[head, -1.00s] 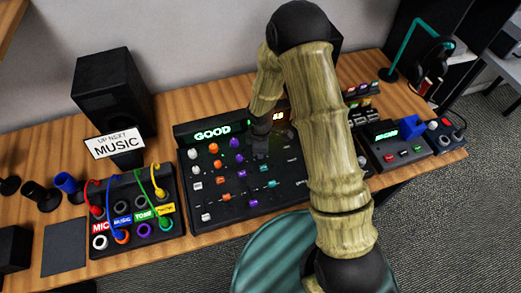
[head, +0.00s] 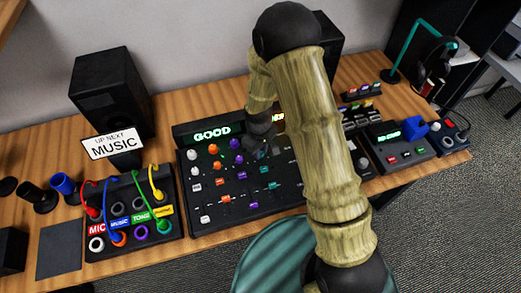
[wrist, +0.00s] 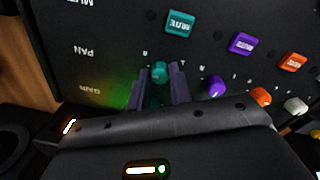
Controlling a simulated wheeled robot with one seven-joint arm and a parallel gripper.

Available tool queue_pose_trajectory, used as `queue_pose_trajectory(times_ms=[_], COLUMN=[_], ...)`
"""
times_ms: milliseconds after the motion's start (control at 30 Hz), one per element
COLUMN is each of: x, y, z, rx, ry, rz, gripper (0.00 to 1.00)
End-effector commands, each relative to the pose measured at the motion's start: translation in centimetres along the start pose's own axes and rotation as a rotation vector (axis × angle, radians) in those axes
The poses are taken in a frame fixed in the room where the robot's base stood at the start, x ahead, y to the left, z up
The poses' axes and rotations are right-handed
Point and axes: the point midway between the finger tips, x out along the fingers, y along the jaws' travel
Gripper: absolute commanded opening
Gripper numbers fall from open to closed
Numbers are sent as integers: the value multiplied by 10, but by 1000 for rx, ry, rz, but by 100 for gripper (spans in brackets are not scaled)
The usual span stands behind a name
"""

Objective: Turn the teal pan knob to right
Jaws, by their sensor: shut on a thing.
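The black mixer panel (head: 290,195) stands on the wooden table, with columns of white, orange, purple and teal controls. In the wrist view the teal pan knob (wrist: 160,71) sits between the tips of my gripper (wrist: 160,80), whose fingers are shut on it from both sides. In the head view my gripper (head: 260,150) is over the upper part of the panel and hides the teal knobs there. More teal shows lower between the fingers, partly hidden. A teal mute button (wrist: 180,23) is beyond the knob.
A cable box (head: 130,215) with plugged cables is left of the mixer. A smaller device (head: 398,145) is to its right.

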Motion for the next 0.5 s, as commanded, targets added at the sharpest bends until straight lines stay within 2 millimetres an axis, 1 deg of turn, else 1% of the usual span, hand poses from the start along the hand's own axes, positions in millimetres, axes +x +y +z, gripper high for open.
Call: queue_pose_trajectory(times_ms=[200,500], x=[-1,-1], y=[2,2], z=[-1,-1], rx=[39,43], ry=[2,3], rz=[3,3], gripper=[0,0])
